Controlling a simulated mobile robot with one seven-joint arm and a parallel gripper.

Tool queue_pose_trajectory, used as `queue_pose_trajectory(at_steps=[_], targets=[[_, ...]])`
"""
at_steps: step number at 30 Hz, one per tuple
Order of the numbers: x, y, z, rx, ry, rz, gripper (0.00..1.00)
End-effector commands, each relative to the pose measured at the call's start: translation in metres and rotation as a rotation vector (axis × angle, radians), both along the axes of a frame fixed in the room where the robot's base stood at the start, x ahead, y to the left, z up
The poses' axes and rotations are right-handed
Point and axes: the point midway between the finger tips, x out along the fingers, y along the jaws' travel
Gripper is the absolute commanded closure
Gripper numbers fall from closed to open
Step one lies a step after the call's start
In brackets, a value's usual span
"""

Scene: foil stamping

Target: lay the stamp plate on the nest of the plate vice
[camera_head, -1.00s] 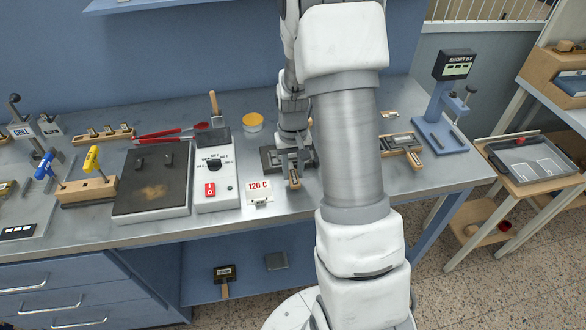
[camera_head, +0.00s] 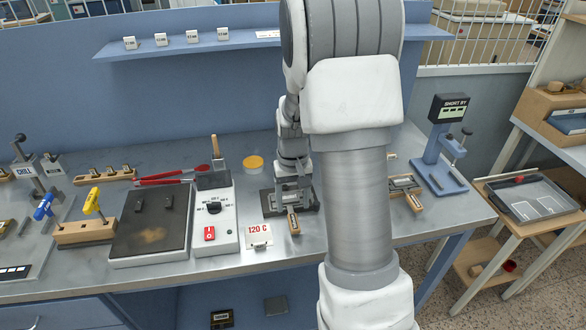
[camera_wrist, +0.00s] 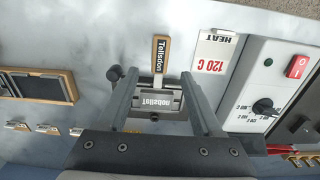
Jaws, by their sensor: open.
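The stamp plate (camera_wrist: 158,99) is a small grey plate with mirrored lettering in the wrist view. It appears to lie flat on the nest of the plate vice (camera_wrist: 150,82), a dark metal block with a round-knobbed handle on its left. The vice (camera_head: 269,203) stands on the bench in the head view, partly hidden by my gripper. My gripper (camera_wrist: 158,75) is open, with one finger on each side of the plate and a visible gap to it. In the head view my gripper (camera_head: 293,202) is low over the vice. Exact contact under the plate is hidden.
A wooden "Tellsdon" tag (camera_wrist: 161,53) lies at the vice. The "120 C" sign (camera_head: 258,236), heater control box (camera_head: 226,228) and dark hot plate (camera_head: 150,225) are to the left. A wood-framed fixture (camera_head: 405,186) and a blue press (camera_head: 437,172) are to the right.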

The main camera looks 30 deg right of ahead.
Motion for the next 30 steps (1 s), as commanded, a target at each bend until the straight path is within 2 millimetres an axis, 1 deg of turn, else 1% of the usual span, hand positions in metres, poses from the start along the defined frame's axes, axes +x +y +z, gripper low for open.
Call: queue_pose_trajectory(at_steps=[1, 6, 12, 15, 21, 30], targets=[[0.001, 0.0, 0.016, -0.002, -0.008, 0.0, 0.33], [0.001, -0.001, 0.058, -0.003, -0.006, 0.001, 0.33], [0.0, 0.0, 0.1, -0.002, -0.005, 0.001, 0.33], [0.0, 0.0, 0.114, -0.002, -0.004, 0.001, 0.33], [0.0, 0.0, 0.126, -0.002, -0.002, 0.0, 0.33], [0.0, 0.0, 0.126, -0.001, -0.001, 0.0, 0.33]])
